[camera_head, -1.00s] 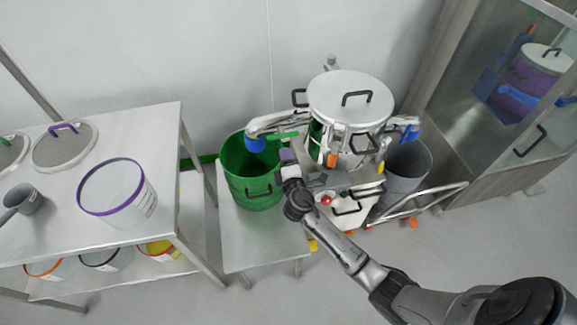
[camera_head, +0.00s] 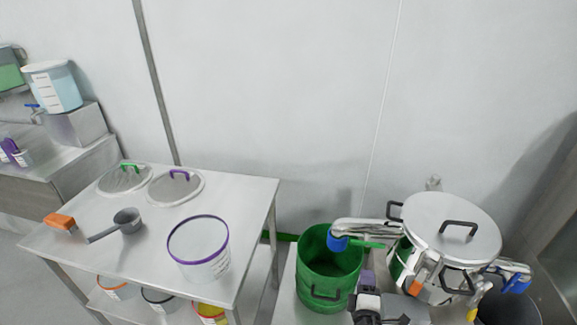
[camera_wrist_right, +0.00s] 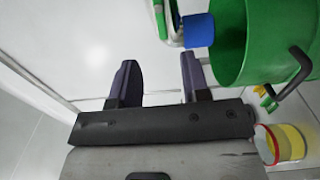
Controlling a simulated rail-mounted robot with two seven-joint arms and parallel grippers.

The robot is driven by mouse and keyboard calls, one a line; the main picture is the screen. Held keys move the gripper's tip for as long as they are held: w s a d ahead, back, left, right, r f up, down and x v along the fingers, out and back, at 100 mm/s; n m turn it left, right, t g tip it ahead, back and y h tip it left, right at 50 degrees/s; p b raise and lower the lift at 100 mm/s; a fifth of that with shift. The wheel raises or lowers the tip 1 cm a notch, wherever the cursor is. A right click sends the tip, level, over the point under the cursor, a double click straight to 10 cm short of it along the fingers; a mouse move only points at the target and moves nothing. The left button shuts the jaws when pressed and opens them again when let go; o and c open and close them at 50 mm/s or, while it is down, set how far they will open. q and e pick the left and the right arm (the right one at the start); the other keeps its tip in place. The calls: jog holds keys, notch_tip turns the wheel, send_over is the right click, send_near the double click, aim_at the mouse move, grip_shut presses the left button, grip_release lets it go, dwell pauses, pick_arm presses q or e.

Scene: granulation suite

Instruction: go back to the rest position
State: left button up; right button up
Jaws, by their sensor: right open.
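My right gripper (camera_head: 367,277) is at the lower edge of the head view, just right of the green bucket (camera_head: 325,288). In the right wrist view its two dark purple fingers (camera_wrist_right: 158,72) stand apart with nothing between them. The green bucket shows at the upper right of that view, beyond the right finger and clear of it. Most of my right arm is out of the head view. My left gripper is not in view.
A steel vessel with a flat lid (camera_head: 450,232) and a blue-tipped outlet (camera_head: 338,243) stands right of the bucket. A steel table (camera_head: 130,255) at left holds a purple-rimmed tub (camera_head: 200,255), a scoop (camera_head: 126,220), an orange-ended tool (camera_head: 60,221) and two round lids.

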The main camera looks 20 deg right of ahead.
jog(key=s+a+m+g+y, duration=0.4)
jog(key=s+a+m+g, duration=0.15)
jog(key=s, duration=0.55)
jog(key=s+a+m+g+y, duration=0.4)
jog(key=s+a+m, duration=0.15)
jog(key=s, duration=0.55)
jog(key=s+a+f+g+p, duration=0.1)
jog(key=s+f, duration=0.2)
jog(key=s, duration=0.3)
jog(key=s+f+g, duration=0.2)
jog(key=s+f, duration=0.1)
jog(key=s, duration=0.2)
notch_tip(320, 180, up, 37)
jog(key=p, duration=3.6)
jog(key=shift+y+p, duration=0.3)
